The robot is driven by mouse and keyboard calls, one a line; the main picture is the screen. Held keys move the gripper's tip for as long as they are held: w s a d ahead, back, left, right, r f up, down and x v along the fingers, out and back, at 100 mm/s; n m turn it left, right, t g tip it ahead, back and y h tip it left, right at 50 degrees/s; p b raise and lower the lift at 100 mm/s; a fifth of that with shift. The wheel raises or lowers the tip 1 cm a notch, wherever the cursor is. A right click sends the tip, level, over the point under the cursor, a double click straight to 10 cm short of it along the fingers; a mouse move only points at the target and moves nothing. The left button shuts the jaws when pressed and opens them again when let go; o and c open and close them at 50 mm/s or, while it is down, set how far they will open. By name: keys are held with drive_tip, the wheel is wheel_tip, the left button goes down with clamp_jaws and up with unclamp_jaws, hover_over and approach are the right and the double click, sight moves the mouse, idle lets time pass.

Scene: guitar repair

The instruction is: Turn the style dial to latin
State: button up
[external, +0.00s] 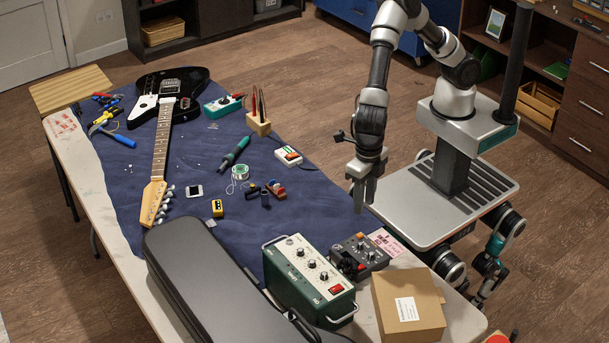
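A small dark grey box with knobs and an orange part on top (358,256) sits near the table's right edge. A larger green box with several dials and a red switch (309,279) stands just left of it. The dial markings are too small to read, so I cannot tell which dial is the style dial or where it points. My gripper (362,202) points down above the table's right edge, behind and apart from both boxes. It holds nothing that I can see. The gap between its fingers is unclear from this angle.
A cardboard box (408,306) stands right of the green box, and a long black case (222,285) lies left of it. A pink printed sheet (386,242) lies beside the grey box. An electric guitar (162,140) and tools lie farther back on the blue cloth (290,213).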

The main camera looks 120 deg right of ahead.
sight(360, 243)
wheel_tip(360, 243, down, 15)
drive_tip(key=shift+r+b, duration=0.15)
drive_tip(key=shift+b, duration=0.3)
clamp_jaws()
